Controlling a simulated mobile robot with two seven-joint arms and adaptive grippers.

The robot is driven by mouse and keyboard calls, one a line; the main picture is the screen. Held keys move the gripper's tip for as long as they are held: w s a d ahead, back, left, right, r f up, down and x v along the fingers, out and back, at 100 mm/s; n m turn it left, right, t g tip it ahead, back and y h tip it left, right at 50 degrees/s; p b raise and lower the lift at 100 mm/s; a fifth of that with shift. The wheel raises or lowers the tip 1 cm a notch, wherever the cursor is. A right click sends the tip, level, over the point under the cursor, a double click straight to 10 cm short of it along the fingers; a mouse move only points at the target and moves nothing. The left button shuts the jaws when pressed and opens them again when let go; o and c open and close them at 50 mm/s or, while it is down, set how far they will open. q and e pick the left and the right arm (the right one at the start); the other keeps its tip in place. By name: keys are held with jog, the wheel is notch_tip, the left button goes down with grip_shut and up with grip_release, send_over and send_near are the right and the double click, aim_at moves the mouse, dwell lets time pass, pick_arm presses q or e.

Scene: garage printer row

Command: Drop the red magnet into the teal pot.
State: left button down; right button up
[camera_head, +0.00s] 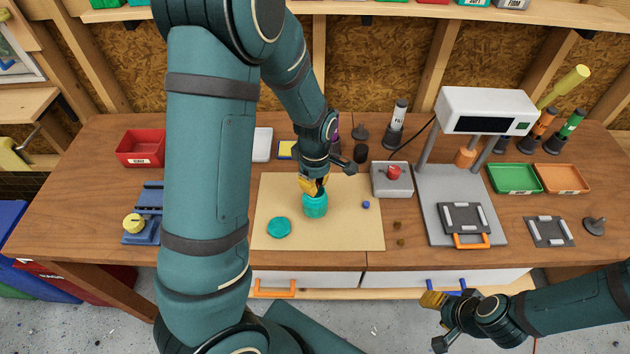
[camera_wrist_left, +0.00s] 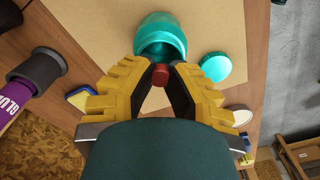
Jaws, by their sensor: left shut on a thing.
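The teal pot (camera_head: 316,207) stands open on the tan mat (camera_head: 345,230) in the head view. It also shows in the left wrist view (camera_wrist_left: 163,25). Its teal lid (camera_head: 279,227) lies beside it on the mat. My left gripper (camera_head: 312,188) is above the pot. In the left wrist view its yellow fingers (camera_wrist_left: 161,88) are shut on the red magnet (camera_wrist_left: 160,74), a small red piece held between the tips, seen against the pot's mouth. The magnet is hidden in the head view. My right gripper (camera_head: 447,320) is out in front of the bench, away from the pot.
A grey box with a red knob (camera_head: 394,172) stands right of the mat. A small blue piece (camera_head: 366,204) lies on the mat. A red bin (camera_head: 141,148) is at the left. A grey machine (camera_head: 462,200) with a white display head fills the right.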

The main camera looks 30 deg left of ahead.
pick_arm(q)
jog(key=shift+f, duration=0.4)
dwell(0.4)
dwell(0.5)
jog(key=shift+c, duration=2.3)
grip_release()
